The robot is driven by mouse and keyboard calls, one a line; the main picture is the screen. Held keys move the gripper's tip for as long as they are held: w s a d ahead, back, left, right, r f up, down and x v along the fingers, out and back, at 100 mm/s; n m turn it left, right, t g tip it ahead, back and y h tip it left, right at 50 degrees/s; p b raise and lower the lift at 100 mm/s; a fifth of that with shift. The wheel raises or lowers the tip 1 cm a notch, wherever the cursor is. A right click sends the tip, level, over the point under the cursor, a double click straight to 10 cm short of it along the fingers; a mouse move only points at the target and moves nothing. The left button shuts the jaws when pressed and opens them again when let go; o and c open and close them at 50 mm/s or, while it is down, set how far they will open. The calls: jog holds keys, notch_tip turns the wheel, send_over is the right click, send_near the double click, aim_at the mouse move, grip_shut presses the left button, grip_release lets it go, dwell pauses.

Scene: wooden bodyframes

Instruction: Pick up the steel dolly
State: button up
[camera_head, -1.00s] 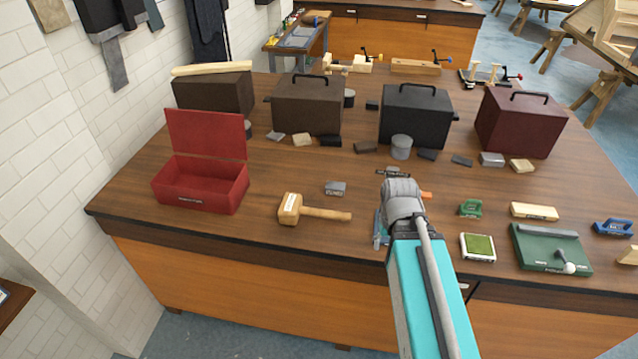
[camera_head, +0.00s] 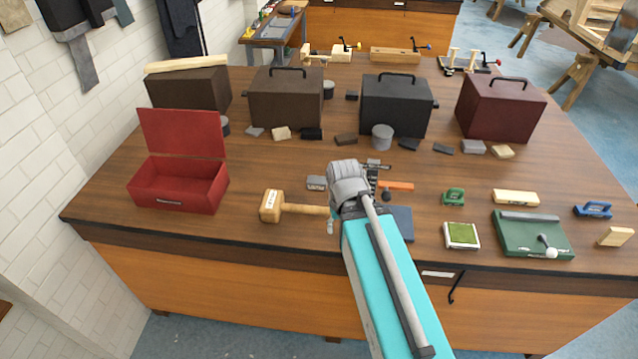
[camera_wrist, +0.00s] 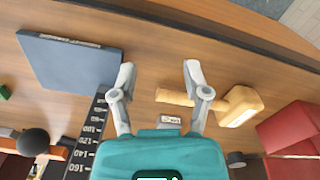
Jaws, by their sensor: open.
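A small grey block with a pale label, which looks like the steel dolly (camera_head: 317,183), lies on the bench behind the mallet, just left of my wrist. In the wrist view the labelled grey block (camera_wrist: 171,119) shows between the bases of my fingers, partly hidden by the teal gripper body. My gripper (camera_wrist: 159,70) is open and empty, its fingers apart over bare wood between the mallet and a blue flat item. In the head view my arm mostly hides the fingers.
The wooden mallet (camera_head: 288,207) is close by, its handle end near my gripper. The blue flat item (camera_head: 401,222), a black ruler (camera_wrist: 90,135) and an orange-handled tool (camera_head: 396,186) lie on the other side. An open red box (camera_head: 178,187) stands left.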

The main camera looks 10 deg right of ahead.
jog(key=o, duration=0.4)
jog(key=shift+w, duration=0.3)
notch_tip(320, 180, up, 3)
jog(key=m+p, duration=0.3)
jog(key=m, duration=1.9)
send_over(316, 179)
jog(key=shift+a+r, duration=0.15)
jog(key=shift+r, duration=0.05)
jog(key=shift+f, duration=0.1)
notch_tip(316, 179, down, 8)
jog(key=b, duration=0.8)
jog(key=shift+f, duration=0.25)
